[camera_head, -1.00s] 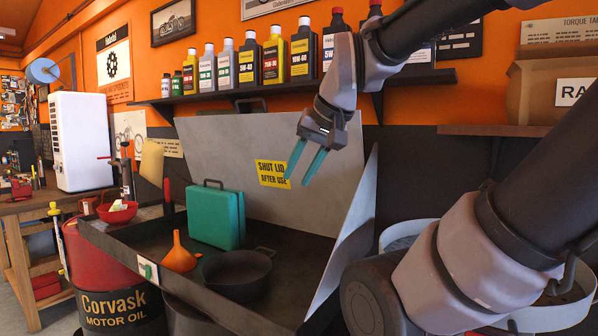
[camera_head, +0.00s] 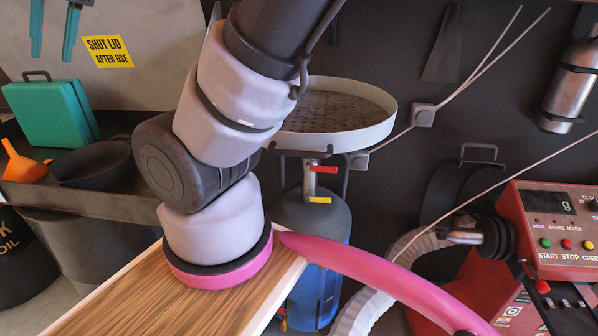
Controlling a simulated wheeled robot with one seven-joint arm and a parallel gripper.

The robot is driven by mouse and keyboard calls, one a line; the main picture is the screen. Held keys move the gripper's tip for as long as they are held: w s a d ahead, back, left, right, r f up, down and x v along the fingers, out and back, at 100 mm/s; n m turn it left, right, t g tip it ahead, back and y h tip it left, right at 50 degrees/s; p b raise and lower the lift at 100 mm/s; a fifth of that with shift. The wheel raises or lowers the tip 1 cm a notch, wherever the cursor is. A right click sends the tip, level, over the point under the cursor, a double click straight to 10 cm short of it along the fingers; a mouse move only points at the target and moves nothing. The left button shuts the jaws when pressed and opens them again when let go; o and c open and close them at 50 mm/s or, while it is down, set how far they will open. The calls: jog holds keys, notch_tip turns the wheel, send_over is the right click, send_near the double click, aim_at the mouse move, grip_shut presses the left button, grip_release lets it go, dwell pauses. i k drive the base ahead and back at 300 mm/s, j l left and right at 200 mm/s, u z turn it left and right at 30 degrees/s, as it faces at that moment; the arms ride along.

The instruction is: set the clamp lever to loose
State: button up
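My gripper (camera_head: 52,58) shows at the top left edge, its two teal fingers apart with nothing between them. It is in front of the grey lid and far from the levers. A red lever (camera_head: 322,168) and a yellow lever (camera_head: 319,200) sit on the metal pipe of the round drain pan's stand, right of my arm; both point right. Which one, if either, is the clamp lever I cannot tell. A metal part with a black knob (camera_head: 492,238) is beside the red control box (camera_head: 555,225). No loose or tight marking can be read.
A drain pan (camera_head: 372,133) stands on a tank (camera_head: 315,270). At left, a teal case (camera_head: 48,112), orange funnel (camera_head: 22,165) and black pan (camera_head: 95,165) are in a dark tray. A pale hose (camera_head: 365,310) and thin cables cross at right. My arm blocks the middle.

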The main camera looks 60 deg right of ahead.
aim_at(309, 166)
jog(key=k+u, duration=0.1)
jog(key=u, duration=0.45)
jog(key=z, duration=0.45)
jog(key=j+z, duration=0.15)
jog(key=z, duration=0.35)
jog(key=j+z, duration=0.1)
jog(key=z, duration=0.8)
jog(key=j+z, duration=0.1)
jog(key=z, duration=0.4)
jog(key=k+z, duration=0.1)
jog(key=z, duration=0.35)
jog(key=k, duration=0.55)
jog(key=i, duration=0.6)
